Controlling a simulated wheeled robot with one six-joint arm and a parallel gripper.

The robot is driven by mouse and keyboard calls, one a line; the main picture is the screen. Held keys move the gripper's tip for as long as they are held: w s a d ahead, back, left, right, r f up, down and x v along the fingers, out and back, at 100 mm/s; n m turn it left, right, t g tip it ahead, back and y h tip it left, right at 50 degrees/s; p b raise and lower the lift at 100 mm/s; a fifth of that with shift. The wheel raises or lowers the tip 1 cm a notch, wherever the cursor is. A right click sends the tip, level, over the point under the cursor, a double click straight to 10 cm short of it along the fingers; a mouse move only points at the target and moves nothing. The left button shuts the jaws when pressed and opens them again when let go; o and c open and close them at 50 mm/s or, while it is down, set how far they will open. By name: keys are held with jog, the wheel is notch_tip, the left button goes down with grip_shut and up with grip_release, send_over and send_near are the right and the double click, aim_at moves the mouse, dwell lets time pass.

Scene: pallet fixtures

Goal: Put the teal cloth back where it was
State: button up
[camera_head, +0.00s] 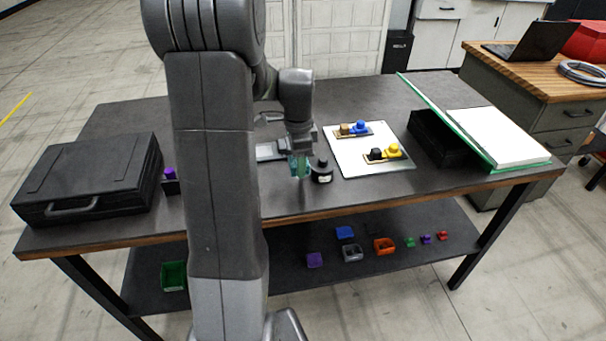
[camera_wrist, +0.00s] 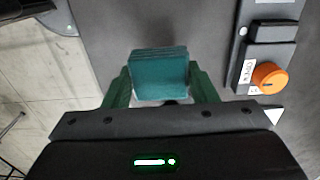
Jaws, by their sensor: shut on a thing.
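The teal cloth (camera_wrist: 158,75) is folded into a small layered block. It sits between the green fingers of my gripper (camera_wrist: 160,90) in the wrist view, and the fingers are shut on its two sides. In the head view the cloth (camera_head: 301,168) shows as a small teal patch at my gripper (camera_head: 300,162), over the front middle of the dark table (camera_head: 290,203). I cannot tell whether its lower edge touches the tabletop.
A black device with an orange knob (camera_wrist: 268,76) is right in the wrist view. A white board (camera_head: 350,160) with coloured knobs, a black case (camera_head: 88,175) and a large open green book (camera_head: 500,137) occupy the table.

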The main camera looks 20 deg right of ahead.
aim_at(299, 182)
jog(key=shift+f, duration=2.25)
jog(key=shift+f, duration=0.2)
jog(key=o, duration=0.9)
jog(key=shift+o, duration=0.2)
jog(key=shift+r, duration=0.1)
notch_tip(299, 182, up, 12)
jog(key=shift+r, duration=0.1)
